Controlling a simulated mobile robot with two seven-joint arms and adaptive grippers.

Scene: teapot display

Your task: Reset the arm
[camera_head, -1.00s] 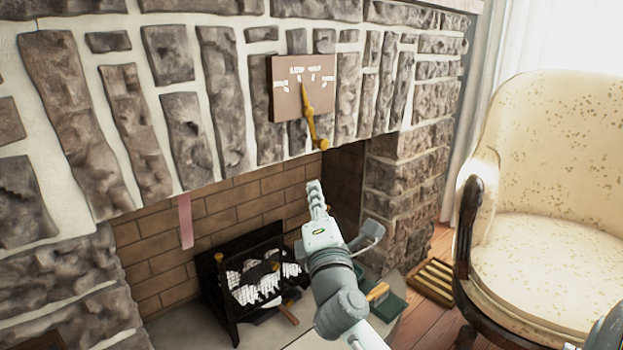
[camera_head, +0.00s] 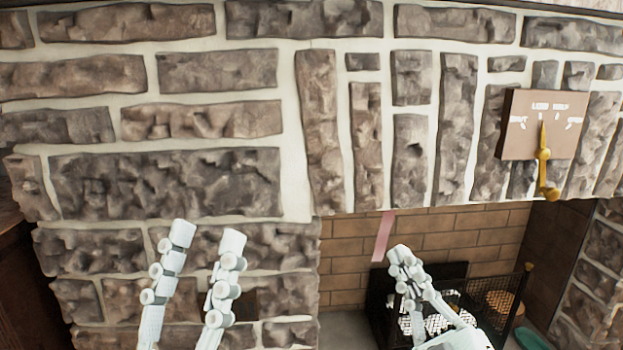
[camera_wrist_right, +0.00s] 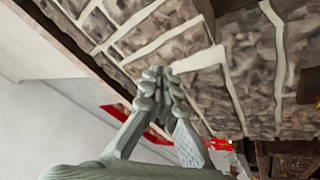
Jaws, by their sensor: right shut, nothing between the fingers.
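My left gripper (camera_head: 208,238) is in the lower left of the head view, with its two pale fingers upright and apart. It is open, with nothing seen between the fingers, in front of the stone wall. My right gripper (camera_head: 398,252) is at the lower middle of the head view, in front of the fireplace opening. Its fingers are together and hold nothing. The right wrist view also shows its closed fingertips (camera_wrist_right: 160,72) against the stonework.
A brown plaque (camera_head: 520,140) with a yellow lever (camera_head: 543,155) is on the stone wall at right. A pink strip (camera_head: 384,236) hangs at the opening's top edge. A black grate (camera_head: 510,280) stands in the fireplace, partly hidden by my right gripper.

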